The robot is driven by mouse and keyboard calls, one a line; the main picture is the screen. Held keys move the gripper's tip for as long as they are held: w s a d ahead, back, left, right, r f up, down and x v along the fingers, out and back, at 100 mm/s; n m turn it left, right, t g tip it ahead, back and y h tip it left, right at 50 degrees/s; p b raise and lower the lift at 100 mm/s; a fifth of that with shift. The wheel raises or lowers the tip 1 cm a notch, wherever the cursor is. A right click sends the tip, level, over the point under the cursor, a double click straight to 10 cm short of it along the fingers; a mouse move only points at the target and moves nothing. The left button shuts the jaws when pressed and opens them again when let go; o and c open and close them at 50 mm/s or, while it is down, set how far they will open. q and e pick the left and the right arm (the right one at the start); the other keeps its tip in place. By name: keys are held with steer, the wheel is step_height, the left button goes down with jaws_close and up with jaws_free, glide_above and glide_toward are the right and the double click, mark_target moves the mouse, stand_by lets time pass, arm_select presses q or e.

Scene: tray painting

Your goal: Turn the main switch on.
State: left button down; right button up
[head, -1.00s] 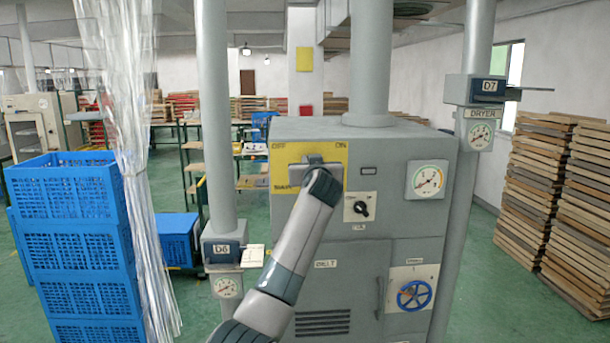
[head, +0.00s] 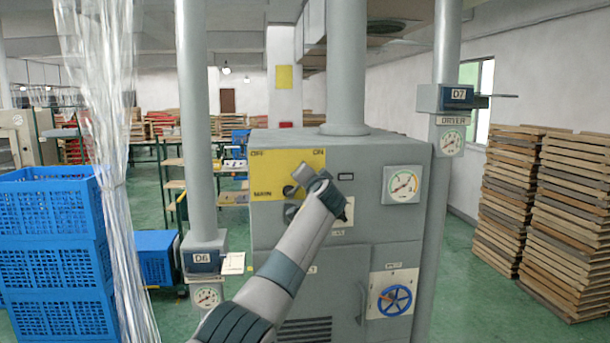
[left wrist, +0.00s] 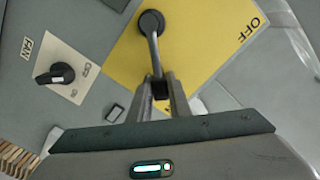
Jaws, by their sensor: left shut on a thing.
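The main switch is a lever on a yellow plate (head: 285,161) on the front of the grey dryer cabinet (head: 400,225). The plate reads OFF at its upper left and ON at its upper right. My left gripper (head: 316,178) is at the plate's right side and covers most of the lever. In the left wrist view the lever (left wrist: 154,50) runs from its round black pivot (left wrist: 151,22) to the fingertips of my left gripper (left wrist: 161,90), which are shut on its end. The lever points away from the OFF label, toward the ON side. My right gripper is not in view.
A black fan knob (left wrist: 60,75) is beside the plate. A gauge (head: 404,184) and a blue handwheel (head: 394,300) are on the cabinet. Grey posts carry boxes D6 (head: 203,262) and D7 (head: 457,97). Blue crates (head: 50,230) stand left, wooden stacks (head: 560,210) right.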

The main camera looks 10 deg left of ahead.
arm_select(q)
steer(key=shift+d+m, duration=0.1)
steer(key=shift+m, duration=0.2)
steer(key=c, duration=1.7)
jaws_free()
steer(key=shift+o, duration=0.3)
steer(key=shift+w+f, duration=0.15)
steer(key=shift+f, duration=0.05)
steer(key=shift+s+d, duration=0.1)
steer(key=shift+s, duration=0.1)
steer(key=b+v, duration=0.7)
steer(key=v, duration=1)
steer(key=shift+b, duration=0.35)
steer(key=shift+r, duration=0.1)
